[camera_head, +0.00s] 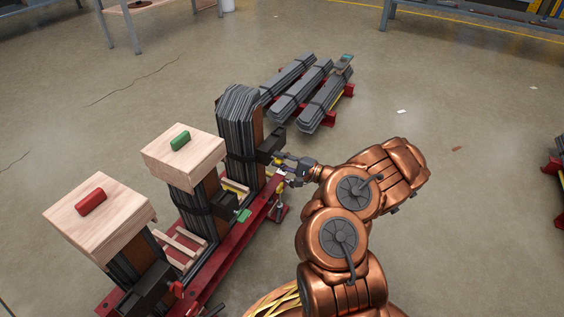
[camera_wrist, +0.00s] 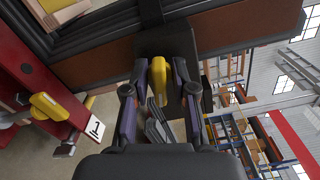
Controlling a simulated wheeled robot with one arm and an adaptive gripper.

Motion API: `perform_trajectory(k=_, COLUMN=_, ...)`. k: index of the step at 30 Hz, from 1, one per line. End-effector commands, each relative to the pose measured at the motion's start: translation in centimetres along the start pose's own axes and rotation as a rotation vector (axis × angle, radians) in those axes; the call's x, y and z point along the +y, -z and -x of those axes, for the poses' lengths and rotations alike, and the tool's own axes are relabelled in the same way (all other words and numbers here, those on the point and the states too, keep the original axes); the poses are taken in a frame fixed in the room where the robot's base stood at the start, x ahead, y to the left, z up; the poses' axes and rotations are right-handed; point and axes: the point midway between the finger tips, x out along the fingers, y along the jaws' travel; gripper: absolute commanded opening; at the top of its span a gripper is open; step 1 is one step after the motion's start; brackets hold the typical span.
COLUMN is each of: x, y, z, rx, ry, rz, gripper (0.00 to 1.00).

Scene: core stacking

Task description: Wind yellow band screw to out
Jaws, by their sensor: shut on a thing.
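The yellow band screw (camera_wrist: 159,71) shows in the wrist view as a yellow handle in front of a dark block. My gripper (camera_wrist: 160,74) has its two fingers closed on either side of this handle. In the head view my gripper (camera_head: 290,170) is at the right side of the rearmost stack of dark plates (camera_head: 237,125), beside the black block (camera_head: 270,146) on its band. The yellow handle is mostly hidden there by my fingers.
A second yellow handle (camera_wrist: 46,106) sits on the red frame (camera_wrist: 22,70) near a "1" label. Two stacks with wooden tops stand nearer, one with a green block (camera_head: 180,140), one with a red block (camera_head: 91,202). A green handle (camera_head: 243,215) sticks out.

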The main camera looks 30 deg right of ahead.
Motion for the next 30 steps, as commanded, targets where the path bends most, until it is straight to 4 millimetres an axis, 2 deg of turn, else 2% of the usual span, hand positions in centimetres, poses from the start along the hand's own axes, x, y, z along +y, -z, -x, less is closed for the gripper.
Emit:
perform_trajectory(k=8, x=-0.10, y=0.12, z=0.05, rx=0.004, ry=0.002, rz=0.021, gripper=0.00)
perform_trajectory(k=21, x=-0.12, y=0.09, z=0.04, rx=0.003, ry=0.001, rz=0.395, gripper=0.00)
perform_trajectory(k=30, x=-0.13, y=0.08, z=0.02, rx=0.003, ry=0.002, rz=0.419, gripper=0.00)
